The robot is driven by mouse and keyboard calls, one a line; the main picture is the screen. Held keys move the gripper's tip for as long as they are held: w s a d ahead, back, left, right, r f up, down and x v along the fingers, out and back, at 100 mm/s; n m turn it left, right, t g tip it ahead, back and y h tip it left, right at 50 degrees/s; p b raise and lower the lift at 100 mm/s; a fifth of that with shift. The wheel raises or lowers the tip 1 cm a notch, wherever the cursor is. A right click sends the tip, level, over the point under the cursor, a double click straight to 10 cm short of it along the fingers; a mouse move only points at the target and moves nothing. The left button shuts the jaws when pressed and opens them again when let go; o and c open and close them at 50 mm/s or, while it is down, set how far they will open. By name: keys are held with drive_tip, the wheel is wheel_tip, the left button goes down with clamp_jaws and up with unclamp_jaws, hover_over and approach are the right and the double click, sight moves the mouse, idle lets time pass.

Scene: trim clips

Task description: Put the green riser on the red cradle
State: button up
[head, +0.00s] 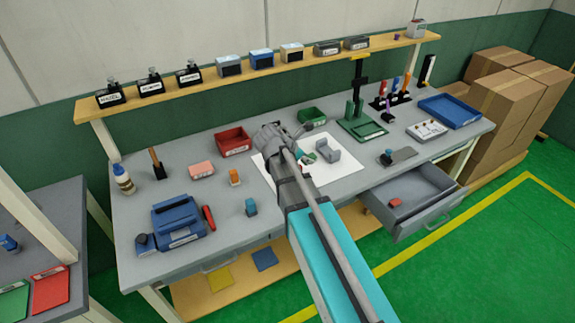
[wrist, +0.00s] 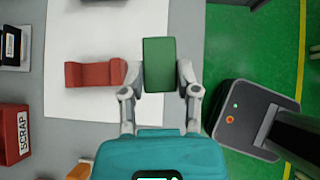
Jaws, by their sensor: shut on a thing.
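The green riser (wrist: 158,62) is in my gripper (wrist: 160,80), with one finger on each side of it in the wrist view. The red cradle (wrist: 95,74) lies to the left of the riser on the white sheet (wrist: 88,28), apart from the riser and the left finger. The cradle has raised ends and a lower middle, and nothing rests on it. In the head view my arm covers much of the sheet (head: 350,172), and I cannot make out the red cradle there.
A grey cradle-shaped block (head: 328,151) stands on the sheet. A red bin (head: 233,141) stands behind left of the sheet, a green bin (head: 312,116) behind it. An open drawer (head: 420,200) juts out at the bench's front right. A green stand (head: 361,126) stands farther right.

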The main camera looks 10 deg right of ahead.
drive_tip(key=w+a+f+b, duration=0.1)
drive_tip(key=w, duration=0.1)
drive_tip(key=w+a+f+b, duration=0.1)
drive_tip(key=w+f, duration=0.1)
drive_tip(key=w, duration=0.1)
drive_tip(key=w+a+f+b, duration=0.1)
drive_tip(key=w+b, duration=0.1)
drive_tip(key=w, duration=0.1)
drive_tip(key=shift+w+f, duration=0.1)
drive_tip(key=shift+f, duration=0.05)
drive_tip(key=w+f+b, duration=0.2)
drive_tip(key=f+b, duration=0.1)
drive_tip(key=shift+w+a+f, duration=0.1)
drive_tip(key=shift+a, duration=0.25)
drive_tip(key=shift+w+a+f+b, duration=0.2)
drive_tip(key=shift+w+f+b, duration=0.3)
drive_tip(key=shift+f+b, duration=0.15)
drive_tip(key=shift+r, duration=0.1)
drive_tip(key=shift+w+a+f+b, duration=0.15)
drive_tip(key=shift+w+f+b, duration=0.35)
drive_tip(key=shift+f+b, duration=0.2)
drive_tip(key=shift+s+f+b, duration=0.1)
drive_tip(key=shift+f+b, duration=1.2)
drive_tip(key=shift+f, duration=0.05)
drive_tip(key=shift+f, duration=0.15)
